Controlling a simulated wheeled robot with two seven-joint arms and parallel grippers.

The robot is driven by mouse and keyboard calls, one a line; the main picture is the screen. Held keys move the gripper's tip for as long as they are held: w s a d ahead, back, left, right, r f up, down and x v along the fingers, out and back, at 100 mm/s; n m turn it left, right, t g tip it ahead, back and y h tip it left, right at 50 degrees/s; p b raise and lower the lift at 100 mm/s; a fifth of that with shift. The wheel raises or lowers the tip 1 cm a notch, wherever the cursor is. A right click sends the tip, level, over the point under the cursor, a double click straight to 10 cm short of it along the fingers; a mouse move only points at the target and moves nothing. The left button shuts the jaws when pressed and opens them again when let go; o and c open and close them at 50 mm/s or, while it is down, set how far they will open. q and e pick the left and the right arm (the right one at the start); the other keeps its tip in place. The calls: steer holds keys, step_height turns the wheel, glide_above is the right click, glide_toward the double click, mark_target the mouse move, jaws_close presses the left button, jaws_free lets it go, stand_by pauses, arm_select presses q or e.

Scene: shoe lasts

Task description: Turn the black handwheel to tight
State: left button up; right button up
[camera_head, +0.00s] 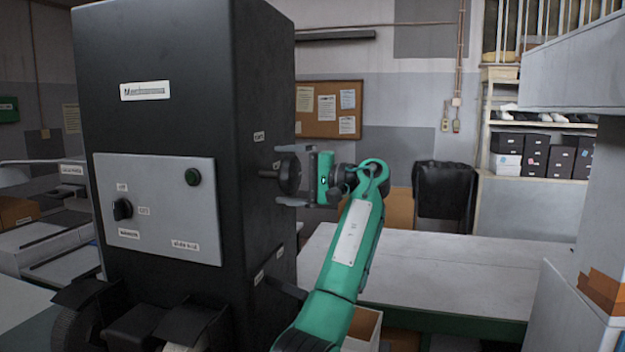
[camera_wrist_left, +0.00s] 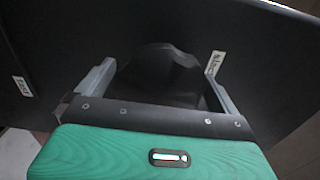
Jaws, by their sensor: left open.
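The black handwheel (camera_head: 289,175) sticks out on a short shaft from the right side face of the tall black machine (camera_head: 265,70). My left gripper (camera_head: 281,175) is open, with one finger above the handwheel and one below it in the head view. In the left wrist view, the dark handwheel (camera_wrist_left: 165,75) lies between the two grey fingers, with visible gaps beside it. I cannot tell whether either finger touches it. Small white labels (camera_wrist_left: 215,63) sit on the machine face near the wheel; their text is hard to read. My right gripper is not in view.
A pale workbench (camera_head: 450,270) stands behind my left arm. A black chair (camera_head: 445,190) and a shelf with dark boxes (camera_head: 540,155) are farther back.

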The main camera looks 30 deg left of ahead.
arm_select(q)
steer(key=b+v, duration=0.4)
steer(key=v, duration=0.9)
steer(key=shift+w, duration=0.1)
